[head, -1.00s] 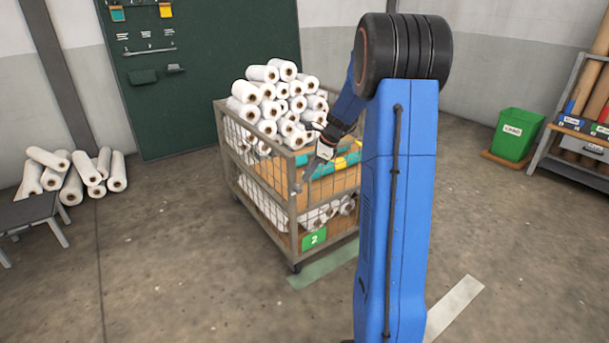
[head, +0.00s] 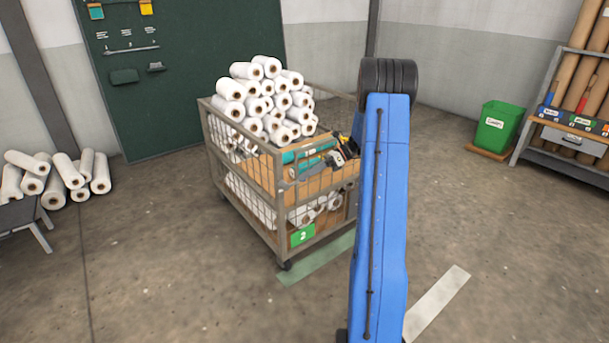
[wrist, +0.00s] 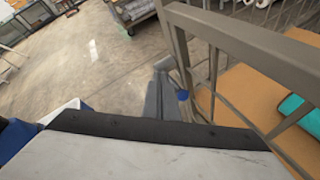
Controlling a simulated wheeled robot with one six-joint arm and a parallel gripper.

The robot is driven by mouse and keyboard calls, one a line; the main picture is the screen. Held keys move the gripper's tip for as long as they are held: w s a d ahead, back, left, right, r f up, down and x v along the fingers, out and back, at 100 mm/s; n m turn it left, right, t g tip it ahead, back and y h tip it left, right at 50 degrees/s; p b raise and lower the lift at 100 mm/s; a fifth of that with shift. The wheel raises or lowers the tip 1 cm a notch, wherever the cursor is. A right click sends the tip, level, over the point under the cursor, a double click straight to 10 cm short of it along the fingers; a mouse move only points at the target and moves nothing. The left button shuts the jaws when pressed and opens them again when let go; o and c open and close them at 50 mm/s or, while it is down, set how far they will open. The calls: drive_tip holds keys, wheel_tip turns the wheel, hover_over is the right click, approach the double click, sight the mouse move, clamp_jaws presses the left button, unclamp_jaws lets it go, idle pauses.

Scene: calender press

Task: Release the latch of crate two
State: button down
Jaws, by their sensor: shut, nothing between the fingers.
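Crate two is a grey wire-mesh cage trolley (head: 262,148) with a green "2" sign (head: 302,235) low on its near corner. It holds white rolls (head: 265,100) and brown board. In the wrist view my grey fingers (wrist: 163,95) point ahead beside the crate's frame (wrist: 245,42). A small blue knob (wrist: 183,95) shows right by the fingertips; I cannot tell whether they touch it or whether it is the latch.
Teal rolls (head: 305,150) lie in the crate's upper part. White rolls (head: 60,175) and a grey bench (head: 22,215) stand at left. A green bin (head: 497,127) and a shelf rack (head: 565,140) stand at right. The floor in front is clear.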

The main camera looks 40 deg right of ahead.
drive_tip(key=shift+a+f, duration=0.25)
drive_tip(key=shift+a, duration=0.5)
drive_tip(key=shift+s, duration=0.15)
drive_tip(key=s+v, duration=0.2)
drive_tip(key=v, duration=0.9)
drive_tip(key=shift+s, duration=0.45)
drive_tip(key=shift+f, duration=0.15)
